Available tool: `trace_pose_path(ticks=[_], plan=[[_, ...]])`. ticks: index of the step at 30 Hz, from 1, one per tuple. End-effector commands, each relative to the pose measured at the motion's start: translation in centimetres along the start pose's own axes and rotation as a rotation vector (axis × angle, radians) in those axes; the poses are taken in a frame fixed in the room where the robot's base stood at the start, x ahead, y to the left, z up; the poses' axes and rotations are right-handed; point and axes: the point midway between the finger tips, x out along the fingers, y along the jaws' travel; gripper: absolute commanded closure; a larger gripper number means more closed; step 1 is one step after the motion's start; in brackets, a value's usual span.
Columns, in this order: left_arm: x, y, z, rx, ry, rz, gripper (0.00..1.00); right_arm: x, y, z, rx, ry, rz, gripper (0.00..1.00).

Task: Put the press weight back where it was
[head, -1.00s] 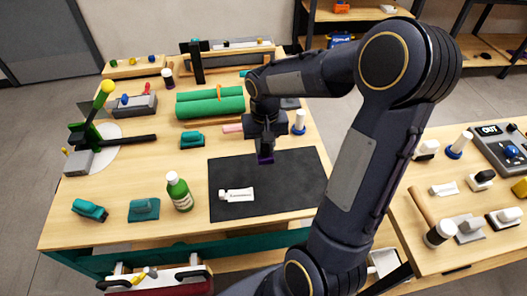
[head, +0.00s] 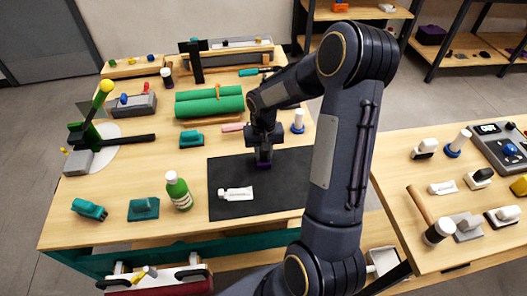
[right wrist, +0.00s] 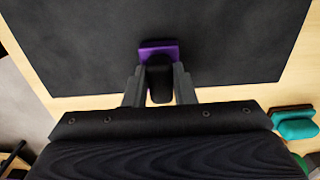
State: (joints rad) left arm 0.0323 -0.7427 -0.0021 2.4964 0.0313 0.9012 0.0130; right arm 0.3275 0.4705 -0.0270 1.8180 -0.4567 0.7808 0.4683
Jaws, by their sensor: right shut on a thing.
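The press weight, a purple block (head: 263,165) with a black grip, is held in my right gripper (head: 264,152) over the back part of the black mat (head: 240,209). In the right wrist view the two fingers (right wrist: 158,82) are closed on the black grip, and the purple block (right wrist: 158,46) shows beyond it. The mat fills most of that view. I cannot tell whether the block touches the mat or hangs just above it. My left gripper is not in view.
A white tube (head: 236,194) lies on the mat's left part. A green bottle (head: 179,191) and teal blocks (head: 144,208) stand left of the mat. Green rolls (head: 210,103) and a pink-handled tool (head: 232,128) lie behind. The mat's front is clear.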

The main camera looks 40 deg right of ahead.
Motion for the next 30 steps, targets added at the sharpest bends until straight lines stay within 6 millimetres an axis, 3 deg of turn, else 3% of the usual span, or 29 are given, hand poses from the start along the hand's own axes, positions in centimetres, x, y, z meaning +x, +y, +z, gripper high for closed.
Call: trace_pose_path(ticks=[3, 4, 9, 20, 23, 30], plan=[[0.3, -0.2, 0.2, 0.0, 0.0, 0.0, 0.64, 0.4, 0.0, 0.0, 0.0, 0.002, 0.0, 1.0], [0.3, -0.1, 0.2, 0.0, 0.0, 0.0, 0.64, 0.4, 0.0, 0.0, 0.0, 0.0, 0.0, 0.75], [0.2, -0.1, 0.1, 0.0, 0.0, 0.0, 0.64, 0.3, 0.0, 0.0, 0.0, 0.0, 0.0, 0.55], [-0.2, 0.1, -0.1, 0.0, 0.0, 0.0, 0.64, -0.4, 0.0, 0.0, 0.0, 0.001, 0.0, 0.55], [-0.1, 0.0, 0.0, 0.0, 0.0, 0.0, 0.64, -1.7, 0.0, -0.1, 0.0, 0.005, 0.0, 0.55], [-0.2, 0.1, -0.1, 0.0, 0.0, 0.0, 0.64, -7.0, 0.0, -0.1, -0.001, 0.006, -0.001, 0.55]])
